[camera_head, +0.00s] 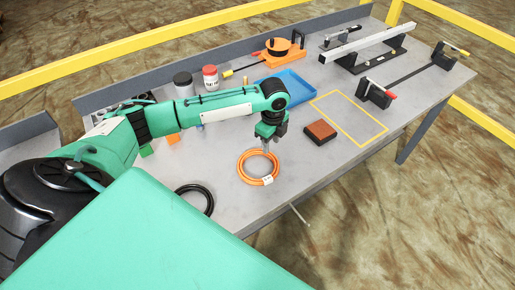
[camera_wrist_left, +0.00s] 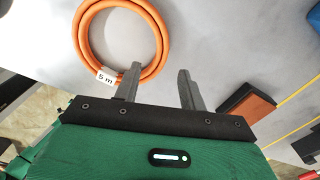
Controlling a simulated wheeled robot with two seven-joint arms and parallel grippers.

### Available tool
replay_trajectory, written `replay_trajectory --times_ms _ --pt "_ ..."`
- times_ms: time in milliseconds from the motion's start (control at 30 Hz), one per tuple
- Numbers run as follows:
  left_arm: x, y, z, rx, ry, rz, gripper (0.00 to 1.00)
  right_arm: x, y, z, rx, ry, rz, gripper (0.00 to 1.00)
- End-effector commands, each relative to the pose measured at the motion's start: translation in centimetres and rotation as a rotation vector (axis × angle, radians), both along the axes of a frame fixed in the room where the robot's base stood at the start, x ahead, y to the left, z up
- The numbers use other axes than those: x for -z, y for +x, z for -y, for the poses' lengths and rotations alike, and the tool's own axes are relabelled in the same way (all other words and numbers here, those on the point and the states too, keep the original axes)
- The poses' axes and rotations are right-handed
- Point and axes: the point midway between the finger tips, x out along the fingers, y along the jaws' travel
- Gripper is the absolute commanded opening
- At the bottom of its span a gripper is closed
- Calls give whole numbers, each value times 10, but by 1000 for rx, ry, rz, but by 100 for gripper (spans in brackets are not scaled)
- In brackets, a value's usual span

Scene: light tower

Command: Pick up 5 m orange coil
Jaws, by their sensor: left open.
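The orange coil (camera_head: 243,171) lies flat on the grey table near its front edge. It carries a white tag, which reads "5 m" in the left wrist view, where the coil (camera_wrist_left: 164,42) is at the upper left. My left gripper (camera_head: 270,146) is above the table at the coil's far right side in the head view. In the left wrist view my left gripper (camera_wrist_left: 158,82) has its two fingers apart with nothing between them. The left fingertip overlaps the coil's lower edge in that picture; I cannot tell whether it touches. My right gripper is not in view.
A black coil (camera_head: 208,194) lies left of the orange one. A brown-topped block (camera_head: 320,131) sits to the right, beside a yellow outlined rectangle (camera_head: 371,137). A blue tray (camera_head: 289,88), red-lidded jar (camera_head: 211,77) and clamp fixtures stand farther back.

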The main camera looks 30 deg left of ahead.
Motion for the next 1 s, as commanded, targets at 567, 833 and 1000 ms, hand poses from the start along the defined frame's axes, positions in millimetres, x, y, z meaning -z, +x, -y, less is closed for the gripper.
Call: replay_trajectory --times_ms 567,833,1000 --pt "53 2 -6 0 1 1 42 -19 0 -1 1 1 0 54" --pt "52 2 -6 0 1 1 8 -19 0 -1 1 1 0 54" --pt "51 2 -7 0 1 1 0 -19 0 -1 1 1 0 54"
